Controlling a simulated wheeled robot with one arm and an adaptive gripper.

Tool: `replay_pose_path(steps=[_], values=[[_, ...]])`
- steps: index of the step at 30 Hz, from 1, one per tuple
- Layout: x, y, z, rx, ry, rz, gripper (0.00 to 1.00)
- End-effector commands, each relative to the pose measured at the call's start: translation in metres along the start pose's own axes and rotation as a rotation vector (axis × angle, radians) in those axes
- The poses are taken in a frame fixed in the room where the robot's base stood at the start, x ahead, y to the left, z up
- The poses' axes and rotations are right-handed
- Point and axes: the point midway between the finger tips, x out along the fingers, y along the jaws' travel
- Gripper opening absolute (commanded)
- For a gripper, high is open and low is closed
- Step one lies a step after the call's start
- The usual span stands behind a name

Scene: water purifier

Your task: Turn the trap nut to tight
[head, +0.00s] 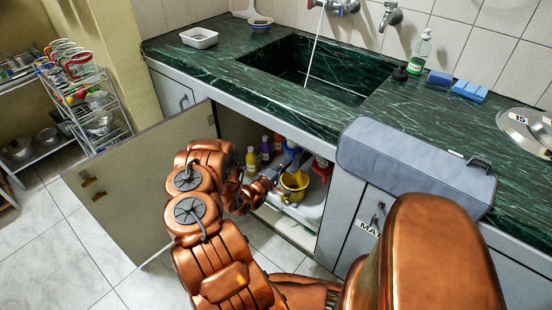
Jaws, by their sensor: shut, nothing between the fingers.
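My copper-coloured arm reaches into the open cabinet under the sink in the head view. My gripper (268,180) is at the cabinet opening, just left of a yellow container (294,183). It is shut and empty, though its fingertips are small and partly hidden by my arm. A grey-blue piece (293,154), possibly part of the drain trap, shows above the yellow container. I cannot make out the trap nut; the counter edge and my arm hide much of the cabinet interior.
The cabinet door (130,185) stands open on the left. Bottles (251,160) and a red item (322,168) crowd the cabinet. Above is the green counter (200,75) with the sink (310,75); water runs into it. A grey bag (415,165) hangs over the counter's front.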

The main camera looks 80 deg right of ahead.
Motion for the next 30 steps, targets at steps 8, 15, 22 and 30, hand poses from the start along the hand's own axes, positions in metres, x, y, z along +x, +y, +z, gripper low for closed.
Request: replay_pose_path(steps=[8, 15, 22, 30], values=[[0.006, 0.0, 0.015, -0.002, -0.007, -0.002, 0.0], [0.01, 0.0, 0.021, 0.001, -0.014, 0.001, 0.0], [0.011, 0.0, 0.023, 0.001, -0.019, 0.003, 0.0], [0.009, 0.0, 0.021, 0.001, -0.019, 0.004, 0.0]])
